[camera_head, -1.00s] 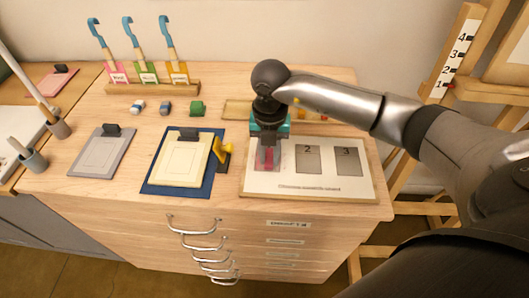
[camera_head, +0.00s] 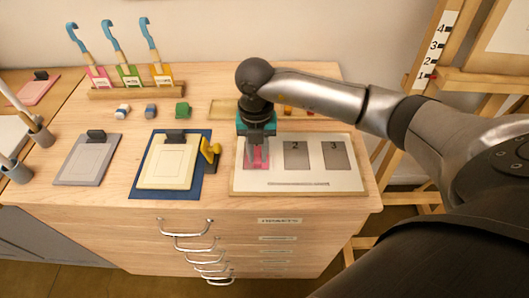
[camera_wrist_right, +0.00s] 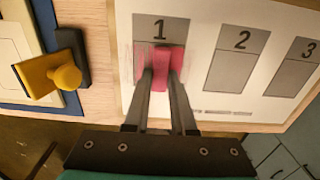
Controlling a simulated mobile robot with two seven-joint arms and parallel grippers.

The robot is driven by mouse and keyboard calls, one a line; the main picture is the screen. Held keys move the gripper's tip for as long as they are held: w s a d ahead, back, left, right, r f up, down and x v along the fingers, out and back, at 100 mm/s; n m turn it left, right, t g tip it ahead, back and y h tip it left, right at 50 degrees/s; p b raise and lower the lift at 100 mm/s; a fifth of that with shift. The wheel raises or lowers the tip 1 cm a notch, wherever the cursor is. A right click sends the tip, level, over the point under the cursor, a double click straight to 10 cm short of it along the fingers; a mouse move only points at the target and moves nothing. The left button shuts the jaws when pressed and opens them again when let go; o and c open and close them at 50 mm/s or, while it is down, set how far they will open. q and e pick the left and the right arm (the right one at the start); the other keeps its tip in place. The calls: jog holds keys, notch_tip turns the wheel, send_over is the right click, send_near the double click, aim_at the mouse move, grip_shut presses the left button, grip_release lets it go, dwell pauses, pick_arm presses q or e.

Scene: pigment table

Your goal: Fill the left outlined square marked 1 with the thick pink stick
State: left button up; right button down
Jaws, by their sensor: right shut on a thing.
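The board (camera_head: 315,181) with squares marked 1, 2 and 3 lies at the right of the tabletop. My right gripper (camera_head: 257,163) is over its left square and hides most of it in the head view. In the wrist view the right gripper (camera_wrist_right: 162,82) is shut on the thick pink stick (camera_wrist_right: 167,60), over square 1 (camera_wrist_right: 148,30). Faint pink strokes show in that square on both sides of the stick. Most of the square is still grey near the number. Whether the stick's tip touches the paper is hard to tell. My left gripper is not in view.
A yellow-handled stamp (camera_head: 210,152) stands beside the cream clipboard (camera_head: 168,165) on a blue mat, left of the board. A grey clipboard (camera_head: 88,160) lies further left. A wooden rack (camera_head: 135,92) holds several blue-hooked tools. A shallow tray (camera_head: 222,108) sits behind my gripper.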

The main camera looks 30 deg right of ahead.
aim_at(245, 162)
jog(key=shift+w+a+r, duration=0.1)
jog(key=shift+w+a, duration=0.35)
jog(key=shift+a, duration=0.25)
jog(key=shift+w+a, duration=0.4)
jog(key=shift+a, duration=0.3)
notch_tip(245, 162, up, 7)
jog(key=p, duration=0.5)
